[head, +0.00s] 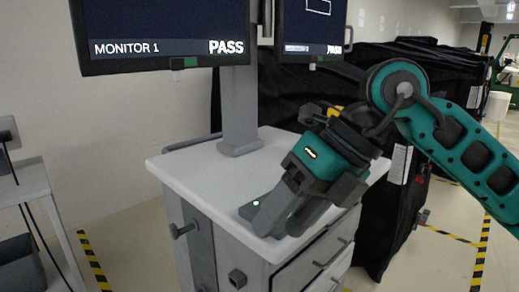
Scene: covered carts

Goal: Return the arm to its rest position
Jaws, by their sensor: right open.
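My right arm (455,140) comes in from the right with teal and dark grey links. Its gripper (268,222) points down and to the left, over the front part of a white cart top (190,165). The gripper is open, and I see nothing between its fingers. Whether the fingertips touch the cart top cannot be told. My left gripper is not in view.
Two monitors stand on a grey post (240,110) at the cart's back; the left monitor (165,35) reads PASS. Black covered carts (420,70) stand behind and right. A grey shelf cart (30,185) is at left. Yellow-black tape (95,262) marks the floor.

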